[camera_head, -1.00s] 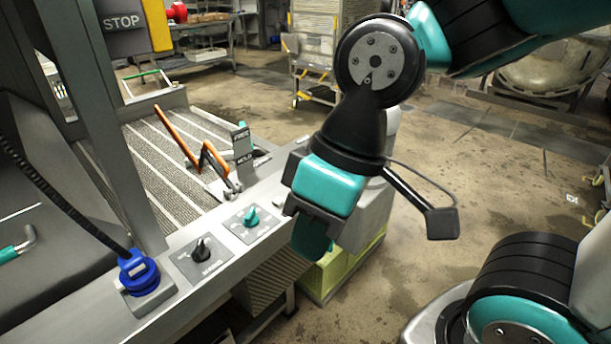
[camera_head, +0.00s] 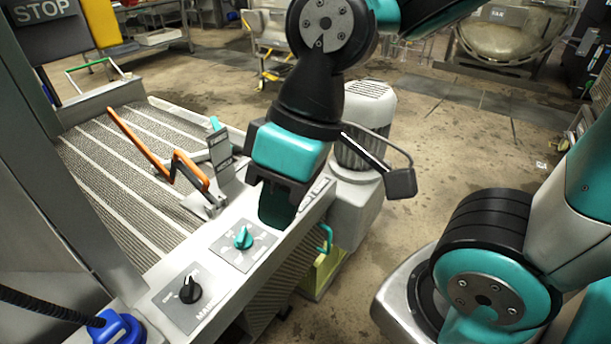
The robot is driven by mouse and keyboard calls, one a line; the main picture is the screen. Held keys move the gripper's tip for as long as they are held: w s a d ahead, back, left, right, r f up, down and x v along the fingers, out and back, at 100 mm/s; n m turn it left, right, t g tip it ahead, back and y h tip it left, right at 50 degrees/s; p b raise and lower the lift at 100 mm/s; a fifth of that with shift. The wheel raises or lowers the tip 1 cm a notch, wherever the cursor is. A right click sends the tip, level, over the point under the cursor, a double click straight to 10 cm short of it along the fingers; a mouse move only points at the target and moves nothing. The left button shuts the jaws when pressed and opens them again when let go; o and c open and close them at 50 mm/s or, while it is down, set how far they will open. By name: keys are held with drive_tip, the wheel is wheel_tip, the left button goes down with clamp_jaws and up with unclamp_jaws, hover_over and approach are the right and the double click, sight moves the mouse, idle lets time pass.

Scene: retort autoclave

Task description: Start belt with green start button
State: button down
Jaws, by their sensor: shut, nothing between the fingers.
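My gripper (camera_head: 276,212) is shut and empty, pointing down over the far part of the grey control ledge. I cannot tell whether its tip touches the ledge. I make out no green start button; the gripper hides part of the ledge around its tip. A teal rotary knob (camera_head: 243,237) on a grey plate is just left of and nearer than the gripper. A black rotary knob (camera_head: 190,290) on another plate is nearer still. The ribbed belt (camera_head: 100,180) with pale stripes lies left of the ledge.
An orange-handled lever (camera_head: 150,150) stands beside a small labelled upright plate (camera_head: 220,155), left of my gripper. A grey motor housing (camera_head: 360,150) is behind right. A blue connector (camera_head: 118,328) is at lower left. A STOP sign (camera_head: 42,12) is at upper left. Open floor lies right.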

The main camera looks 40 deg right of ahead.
drive_tip(key=w+d+f+m+t+y+p, duration=0.1)
drive_tip(key=w+d+f+m+t, duration=0.2)
drive_tip(key=w, duration=0.7)
drive_tip(key=w+d+f+m+t+y+p, duration=0.1)
drive_tip(key=w+d+f+m, duration=0.3)
drive_tip(key=w, duration=0.6)
drive_tip(key=w+d+f+m+t+h, duration=0.1)
drive_tip(key=w+d+f+m+t, duration=0.1)
drive_tip(key=d, duration=0.7)
drive_tip(key=w+d+f+m+t+h, duration=0.1)
drive_tip(key=w+d+f+t, duration=0.1)
drive_tip(key=w+d+f, duration=0.3)
drive_tip(key=d, duration=0.3)
drive_tip(key=shift+w+d+m, duration=0.35)
drive_tip(key=shift+m, duration=0.05)
wheel_tip(320, 180, down, 9)
drive_tip(key=b, duration=0.6)
drive_tip(key=shift+r, duration=0.1)
drive_tip(key=shift+b, duration=0.3)
drive_tip(key=shift+f, duration=0.4)
